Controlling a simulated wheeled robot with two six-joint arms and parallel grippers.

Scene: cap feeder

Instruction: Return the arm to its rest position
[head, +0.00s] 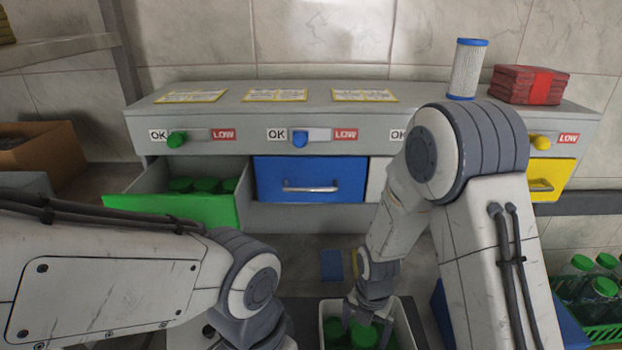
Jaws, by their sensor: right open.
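My right arm reaches down from the right, with its elbow in front of the feeder. Its gripper (366,316) is open, with its fingers low over a white bin (405,322) at the bottom of the head view. Green caps (337,331) lie in this bin, below and around the fingers. I cannot tell whether the fingers touch them. My left arm crosses the lower left, and its gripper is out of sight below the picture.
The grey feeder (300,118) spans the back. Its green drawer (175,210) stands open with green caps inside; the blue drawer (310,179) and yellow drawer (550,178) look shut. A green crate (603,333) of bottles is at right. A cardboard box (50,150) is at left.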

